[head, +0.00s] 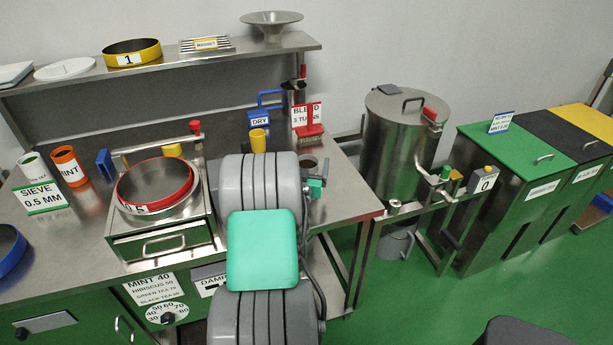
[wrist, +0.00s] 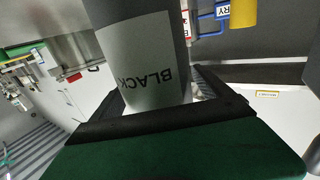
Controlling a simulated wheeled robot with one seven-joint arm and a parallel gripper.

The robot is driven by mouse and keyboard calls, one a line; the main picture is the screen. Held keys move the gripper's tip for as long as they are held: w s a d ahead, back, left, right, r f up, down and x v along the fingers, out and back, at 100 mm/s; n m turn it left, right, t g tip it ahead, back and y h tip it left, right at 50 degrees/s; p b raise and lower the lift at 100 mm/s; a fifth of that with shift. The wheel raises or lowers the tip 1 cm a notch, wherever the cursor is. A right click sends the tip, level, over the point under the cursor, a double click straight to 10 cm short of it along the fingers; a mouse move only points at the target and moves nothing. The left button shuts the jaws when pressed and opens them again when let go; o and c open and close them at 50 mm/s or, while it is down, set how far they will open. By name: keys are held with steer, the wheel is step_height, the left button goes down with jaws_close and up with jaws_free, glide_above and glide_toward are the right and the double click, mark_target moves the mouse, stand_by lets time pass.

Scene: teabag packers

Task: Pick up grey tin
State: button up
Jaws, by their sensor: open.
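The grey tin (wrist: 140,45) fills the middle of the wrist view, with a pale label reading BLACK upside down. In the head view only part of a grey tin (head: 308,163) shows on the bench, behind my arm. My gripper (wrist: 155,95) is open, its dark fingers on either side of the tin in the wrist view. I cannot tell whether they touch it. My arm hides most of the gripper in the head view.
A yellow tin (head: 258,140) stands close by, left of the grey tin. The blue DRY holder (head: 260,118) and red BLEND sign (head: 307,117) are behind. A red-rimmed sieve (head: 155,185), orange tin (head: 68,166) and white tin (head: 33,168) are left. A steel drum (head: 395,135) stands right.

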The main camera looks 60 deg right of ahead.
steer(key=shift+c, duration=0.6)
steer(key=c, duration=1.4)
